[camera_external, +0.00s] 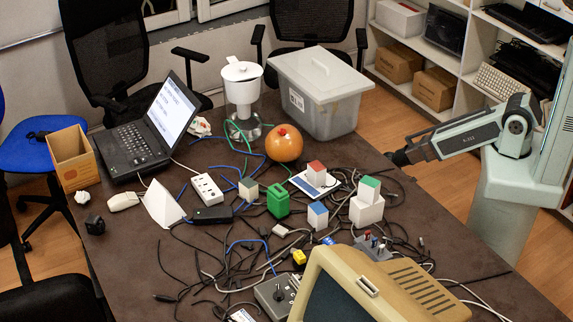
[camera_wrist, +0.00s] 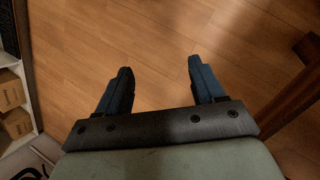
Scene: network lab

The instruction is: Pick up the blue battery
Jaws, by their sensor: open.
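A small grey holder (camera_external: 376,252) stands on the dark table, right of the middle and behind the beige monitor, in the external view. Several small upright pieces in it look like batteries, with blue, red and pale colours. They are too small to tell for sure which one is the blue battery. My gripper (camera_external: 397,158) is at the right edge of the table, behind and right of the holder and well apart from it. In the wrist view my gripper (camera_wrist: 157,72) has its two dark blue fingers spread with nothing between them, over wooden floor.
White blocks with a green top (camera_external: 367,200) stand near the holder, with a red-topped block (camera_external: 316,174) and many loose cables around. A grey lidded bin (camera_external: 320,95) and an orange round object (camera_external: 284,143) stand farther back. The beige monitor (camera_external: 400,285) fills the front. Shelves (camera_external: 450,60) stand behind.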

